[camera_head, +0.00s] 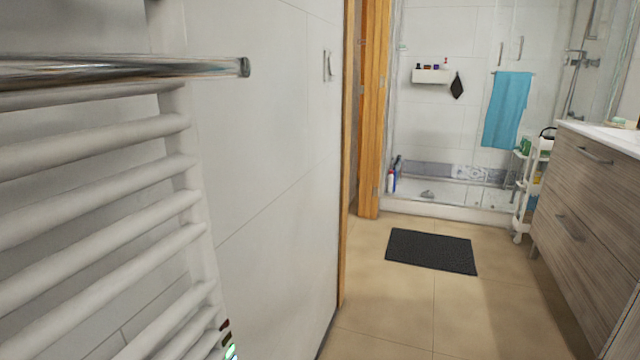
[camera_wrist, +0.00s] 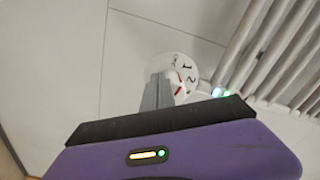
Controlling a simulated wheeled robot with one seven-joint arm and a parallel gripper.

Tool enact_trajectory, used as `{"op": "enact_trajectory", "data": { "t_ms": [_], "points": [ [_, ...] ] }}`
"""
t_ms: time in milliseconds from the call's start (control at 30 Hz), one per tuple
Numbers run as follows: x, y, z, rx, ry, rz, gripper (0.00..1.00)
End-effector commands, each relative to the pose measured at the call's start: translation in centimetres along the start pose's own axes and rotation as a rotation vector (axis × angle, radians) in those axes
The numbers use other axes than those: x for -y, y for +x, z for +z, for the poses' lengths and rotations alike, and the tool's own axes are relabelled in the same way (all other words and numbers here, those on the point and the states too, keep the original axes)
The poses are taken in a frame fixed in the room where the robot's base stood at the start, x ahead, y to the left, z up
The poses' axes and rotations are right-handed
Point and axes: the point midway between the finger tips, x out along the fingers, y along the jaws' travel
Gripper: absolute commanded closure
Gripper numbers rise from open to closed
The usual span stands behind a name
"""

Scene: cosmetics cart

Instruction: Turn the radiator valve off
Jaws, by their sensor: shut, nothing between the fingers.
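The radiator valve (camera_wrist: 174,61) is a round white knob with black numbers, 1 and 2 among them, and a small red mark. It sits at the upper middle of the wrist view, beside the radiator's tubes. My gripper (camera_wrist: 160,80) is shut and empty, with its grey fingers at the lower left part of the knob and hiding some of it. I cannot tell whether the fingertips touch the knob. The valve does not show in the head view. The white radiator (camera_head: 100,214) fills the left of the head view and also shows at the right of the wrist view (camera_wrist: 262,50).
A chrome towel bar (camera_head: 120,69) sticks out from the radiator's upper part. A white tiled wall (camera_head: 265,150) runs beside it to a wooden door frame (camera_head: 372,120). A wooden cabinet (camera_head: 590,200) stands at the right. The floor between is clear except for a dark mat (camera_head: 431,250).

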Motion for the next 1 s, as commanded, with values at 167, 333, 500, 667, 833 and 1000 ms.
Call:
{"op": "enact_trajectory", "data": {
  "t_ms": [167, 333, 500, 667, 833, 1000],
  "points": [
    [-0.1, -0.1, -0.1, -0.005, -0.002, 0.001, 1.00],
    [-0.4, 0.0, 0.5, -0.004, -0.001, 0.000, 1.00],
    [-0.3, -0.6, 0.5, -0.005, -0.001, 0.001, 1.00],
    [-0.3, -2.3, 0.6, -0.004, 0.000, 0.001, 1.00],
    [-0.3, -4.2, 0.5, -0.005, -0.001, 0.001, 1.00],
    [-0.3, -5.6, 0.6, -0.003, -0.001, 0.000, 1.00]
  ]
}}
